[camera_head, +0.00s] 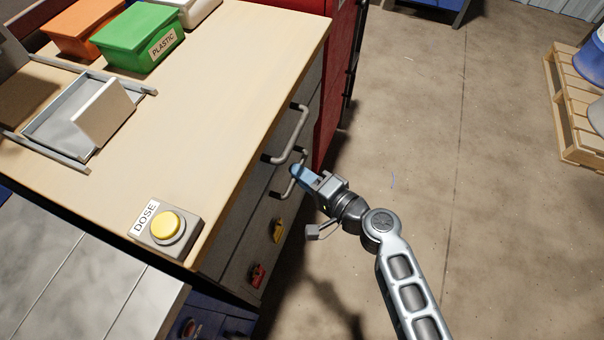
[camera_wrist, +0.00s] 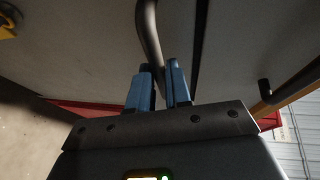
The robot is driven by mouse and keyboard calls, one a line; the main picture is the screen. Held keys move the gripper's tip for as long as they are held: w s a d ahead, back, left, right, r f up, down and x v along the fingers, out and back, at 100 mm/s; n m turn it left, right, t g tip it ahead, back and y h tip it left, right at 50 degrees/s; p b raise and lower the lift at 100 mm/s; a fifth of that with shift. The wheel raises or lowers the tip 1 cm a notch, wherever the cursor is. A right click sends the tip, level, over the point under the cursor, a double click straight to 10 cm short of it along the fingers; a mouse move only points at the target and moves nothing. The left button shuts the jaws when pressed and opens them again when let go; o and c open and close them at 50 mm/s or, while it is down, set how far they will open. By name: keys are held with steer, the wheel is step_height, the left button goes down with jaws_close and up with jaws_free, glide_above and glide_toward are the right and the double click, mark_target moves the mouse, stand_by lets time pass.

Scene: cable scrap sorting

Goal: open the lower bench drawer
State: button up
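The lower bench drawer is on the bench's right-hand front in the head view, and its front looks flush with the bench. Its grey bar handle (camera_head: 285,189) sits below the upper drawer's handle (camera_head: 289,146). My gripper (camera_head: 299,173) is at the lower handle, with its blue fingers over the handle's far end. In the wrist view the handle (camera_wrist: 149,30) runs down between my two fingers (camera_wrist: 160,78), which are close together on either side of it. The fingers hide part of the bar.
A yellow knob (camera_head: 277,230) and a red knob (camera_head: 257,275) are on the bench front near the handle. A red cabinet (camera_head: 335,85) stands just beyond the drawers. The floor (camera_head: 460,170) to the right is clear up to a wooden pallet (camera_head: 575,120).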

jaws_close()
steer(key=shift+d, duration=0.15)
steer(key=s+d+b, duration=0.1)
steer(key=s+d, duration=0.3)
steer(key=d, duration=0.7)
steer(key=s+d+b, duration=0.2)
steer(key=s+d, duration=0.2)
steer(key=d, duration=0.7)
steer(key=shift+o, duration=2.3)
jaws_free()
steer(key=v, duration=0.8)
steer(key=shift+p, duration=0.3)
steer(key=shift+a, duration=0.1)
